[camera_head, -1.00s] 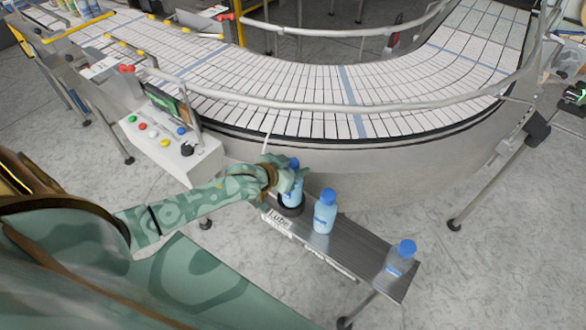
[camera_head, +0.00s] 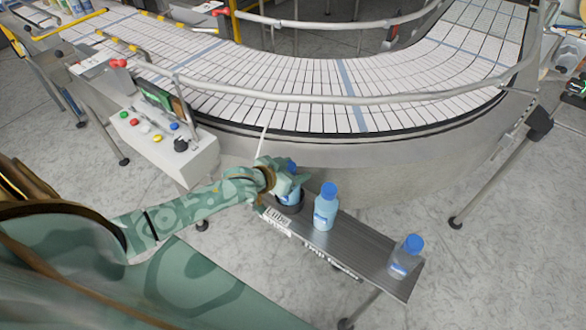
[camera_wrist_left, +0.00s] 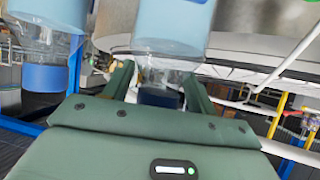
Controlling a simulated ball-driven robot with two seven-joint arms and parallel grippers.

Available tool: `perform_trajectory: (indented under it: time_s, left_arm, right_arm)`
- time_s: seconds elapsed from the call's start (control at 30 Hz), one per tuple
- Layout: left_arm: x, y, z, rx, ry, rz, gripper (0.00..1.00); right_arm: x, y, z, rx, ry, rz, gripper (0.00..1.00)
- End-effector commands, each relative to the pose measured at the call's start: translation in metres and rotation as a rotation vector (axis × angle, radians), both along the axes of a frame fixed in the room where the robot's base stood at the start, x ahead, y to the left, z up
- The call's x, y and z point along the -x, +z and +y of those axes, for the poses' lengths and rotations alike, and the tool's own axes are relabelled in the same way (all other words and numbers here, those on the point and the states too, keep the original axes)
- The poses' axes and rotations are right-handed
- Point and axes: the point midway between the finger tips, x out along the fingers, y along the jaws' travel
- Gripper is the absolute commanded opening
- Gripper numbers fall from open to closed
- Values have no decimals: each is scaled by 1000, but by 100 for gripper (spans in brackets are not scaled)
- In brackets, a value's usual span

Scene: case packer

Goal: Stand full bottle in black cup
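A light-blue bottle (camera_head: 290,195) with a blue cap stands upright at the black cup (camera_head: 289,208), at the left end of a narrow metal shelf. Its lower part is inside the cup's rim; whether it rests on the bottom is hidden. My left gripper (camera_head: 286,177) is around the bottle's upper part and hides some of it. In the left wrist view the bottle's neck and dark blue cap (camera_wrist_left: 160,97) sit between the two fingers, which appear closed on it. My right gripper is in neither view.
On the shelf (camera_head: 350,243), a light-blue bottle (camera_head: 325,212) stands in the middle and a clearer bottle (camera_head: 404,262) near the right end. A curved conveyor (camera_head: 300,95) with rails runs behind. A button panel (camera_head: 160,140) stands at left.

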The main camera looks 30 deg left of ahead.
Motion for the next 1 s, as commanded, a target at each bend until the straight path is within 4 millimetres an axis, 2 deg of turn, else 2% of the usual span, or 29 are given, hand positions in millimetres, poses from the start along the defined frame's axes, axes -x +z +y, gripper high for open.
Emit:
perform_trajectory:
  time_s: [0.23,0.37,0.7,0.8,1.0]
  left_arm:
    - [0,5,0,0,0,-1,57]
    - [19,13,4,1,0,1,57]
    - [84,49,19,0,-1,2,57]
    - [95,56,23,1,0,1,57]
    - [102,61,24,1,1,-1,57]
  right_arm:
    - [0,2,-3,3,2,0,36]
    - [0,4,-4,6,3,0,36]
    - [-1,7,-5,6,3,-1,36]
    - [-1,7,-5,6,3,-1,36]
    - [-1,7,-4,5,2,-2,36]
